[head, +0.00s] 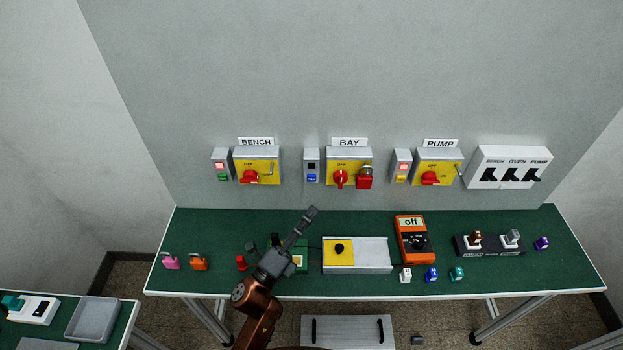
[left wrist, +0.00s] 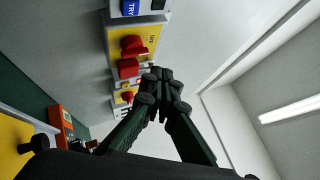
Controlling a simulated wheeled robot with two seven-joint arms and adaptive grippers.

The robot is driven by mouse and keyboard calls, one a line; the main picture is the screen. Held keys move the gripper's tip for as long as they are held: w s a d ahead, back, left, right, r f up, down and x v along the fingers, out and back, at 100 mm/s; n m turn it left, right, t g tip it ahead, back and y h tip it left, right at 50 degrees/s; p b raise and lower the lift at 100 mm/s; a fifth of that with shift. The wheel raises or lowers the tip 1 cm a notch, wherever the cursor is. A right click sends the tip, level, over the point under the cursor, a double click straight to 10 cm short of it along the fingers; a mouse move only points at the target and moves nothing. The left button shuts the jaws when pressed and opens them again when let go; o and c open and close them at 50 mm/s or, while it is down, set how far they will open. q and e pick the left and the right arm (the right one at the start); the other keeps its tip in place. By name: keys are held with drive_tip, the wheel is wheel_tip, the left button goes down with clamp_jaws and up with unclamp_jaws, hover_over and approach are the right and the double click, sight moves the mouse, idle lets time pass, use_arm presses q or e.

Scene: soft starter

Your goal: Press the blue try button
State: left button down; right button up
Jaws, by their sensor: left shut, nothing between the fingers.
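The blue try button (head: 312,179) is on the small grey box left of the yellow BAY switch, on the wall. The dark window above it shows no light. In the left wrist view the blue button (left wrist: 130,8) shows at the top edge, with the label TRY. My left gripper (head: 313,210) is shut and empty, pointing up toward the wall. In the head view its tips appear below the button; I cannot tell the exact gap to the wall. In the left wrist view the shut fingers (left wrist: 160,74) lie lower right of the button. My right gripper is not in view.
The BAY switch (head: 349,154) has a red knob (head: 341,178) and a red padlock (head: 365,182). Similar BENCH (head: 257,155) and PUMP (head: 437,154) units flank it, with lit red windows.

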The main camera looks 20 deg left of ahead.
use_arm(q)
drive_tip(key=w+a+b, duration=0.1)
drive_tip(key=w+a, duration=0.1)
drive_tip(key=w, duration=0.6)
drive_tip(key=shift+a, duration=0.25)
drive_tip(key=shift+w, duration=0.2)
idle(1.1)
drive_tip(key=shift+w+a, duration=0.15)
drive_tip(key=shift+w, duration=0.15)
drive_tip(key=shift+w+a, duration=0.1)
drive_tip(key=shift+w, duration=0.35)
idle(0.6)
drive_tip(key=shift+s, duration=0.1)
drive_tip(key=shift+s+d, duration=0.25)
drive_tip(key=shift+s, duration=0.5)
drive_tip(key=shift+s+d+p, duration=0.1)
drive_tip(key=shift+s+d, duration=0.15)
drive_tip(key=shift+s, duration=0.55)
drive_tip(key=shift+s+d+p, duration=0.1)
drive_tip(key=shift+s+d, duration=0.1)
drive_tip(key=shift+s, duration=0.65)
drive_tip(key=shift+s+d+p, duration=0.1)
drive_tip(key=shift+s+d, duration=0.15)
drive_tip(key=shift+s, duration=0.55)
